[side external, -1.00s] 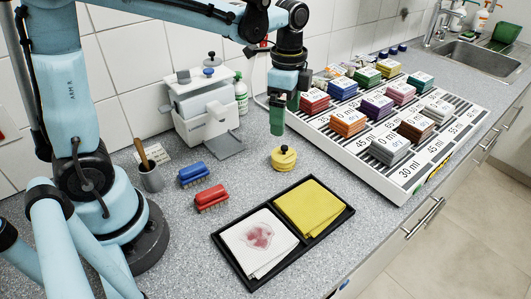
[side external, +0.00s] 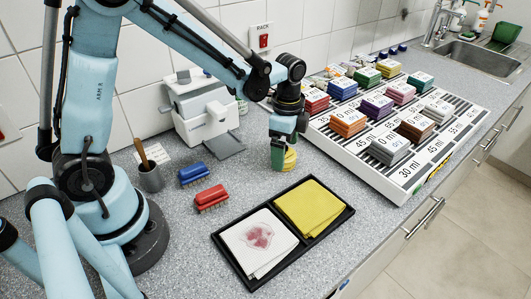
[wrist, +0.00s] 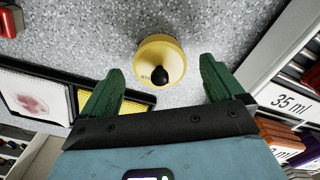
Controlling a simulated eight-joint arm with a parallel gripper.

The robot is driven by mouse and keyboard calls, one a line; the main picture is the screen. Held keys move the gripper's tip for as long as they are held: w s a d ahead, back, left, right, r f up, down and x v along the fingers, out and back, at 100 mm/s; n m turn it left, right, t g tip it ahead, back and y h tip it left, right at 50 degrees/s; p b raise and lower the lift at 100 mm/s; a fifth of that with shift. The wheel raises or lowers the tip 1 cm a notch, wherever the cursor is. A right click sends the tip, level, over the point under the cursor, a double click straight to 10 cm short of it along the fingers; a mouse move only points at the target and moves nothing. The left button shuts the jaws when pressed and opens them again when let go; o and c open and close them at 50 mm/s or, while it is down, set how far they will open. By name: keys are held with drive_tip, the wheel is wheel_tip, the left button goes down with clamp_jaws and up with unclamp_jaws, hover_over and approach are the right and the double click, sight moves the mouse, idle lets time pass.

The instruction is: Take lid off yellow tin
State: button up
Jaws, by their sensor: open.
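The yellow tin (side external: 290,159) stands upright on the grey counter, partly hidden behind my gripper in the side view. In the wrist view its round yellow lid (wrist: 152,52) shows from above, with a black knob (wrist: 160,74) in the middle. The lid sits on the tin. My gripper (side external: 279,164) has green fingers and points down at the tin. In the wrist view the two fingers of my gripper (wrist: 158,82) are spread apart, with the knob between them across the picture and nothing held. Whether the fingers are level with the knob is hard to tell.
A black tray (side external: 262,284) with a white stained cloth (side external: 250,255) and a yellow cloth (side external: 312,206) lies in front. A white rack (side external: 385,184) of coloured blocks stands to the right.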

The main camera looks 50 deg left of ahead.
drive_tip(key=shift+c, duration=0.4)
drive_tip(key=c, duration=1)
drive_tip(key=shift+c, duration=0.2)
